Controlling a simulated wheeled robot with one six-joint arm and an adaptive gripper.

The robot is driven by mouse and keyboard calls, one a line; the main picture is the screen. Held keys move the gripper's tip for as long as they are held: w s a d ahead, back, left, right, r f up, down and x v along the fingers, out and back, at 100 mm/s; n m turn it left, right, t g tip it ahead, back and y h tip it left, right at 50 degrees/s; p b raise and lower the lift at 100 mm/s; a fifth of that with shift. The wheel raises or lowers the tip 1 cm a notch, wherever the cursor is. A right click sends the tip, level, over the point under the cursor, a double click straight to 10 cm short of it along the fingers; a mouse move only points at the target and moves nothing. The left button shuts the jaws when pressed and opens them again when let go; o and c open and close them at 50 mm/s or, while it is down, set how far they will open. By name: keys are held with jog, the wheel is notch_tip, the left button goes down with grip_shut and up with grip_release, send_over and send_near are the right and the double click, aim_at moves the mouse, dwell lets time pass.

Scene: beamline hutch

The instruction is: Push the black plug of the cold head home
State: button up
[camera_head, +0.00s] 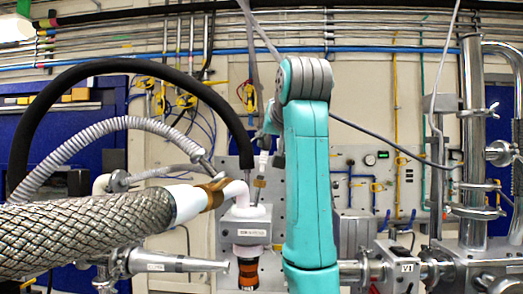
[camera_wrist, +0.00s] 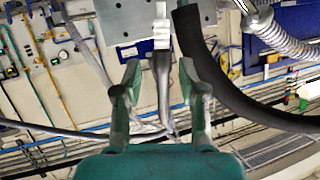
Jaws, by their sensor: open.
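The cold head (camera_head: 247,228) stands left of my teal arm in the head view, a pale body with a labelled grey block and an orange and black lower end. A thick black hose (camera_head: 225,112) arches down to its top. My gripper (camera_wrist: 160,70) is open in the wrist view. A dark grey cable end (camera_wrist: 163,62) with a white ribbed fitting (camera_wrist: 161,25) beyond it shows between the fingertips; I cannot tell contact. The white fitting also shows above the cold head in the head view (camera_head: 263,162).
The black hose (camera_wrist: 203,62) passes close by the right finger in the wrist view. A braided metal hose (camera_head: 85,235) fills the lower left of the head view. Steel vacuum piping (camera_head: 473,140) stands at right. A perforated panel (camera_head: 350,180) lies behind.

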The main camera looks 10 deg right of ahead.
aim_at(264, 149)
jog(key=x, duration=0.3)
jog(key=r+x, duration=0.1)
jog(key=x, duration=0.5)
jog(key=shift+w+r, duration=0.2)
jog(key=shift+w, duration=0.5)
grip_shut()
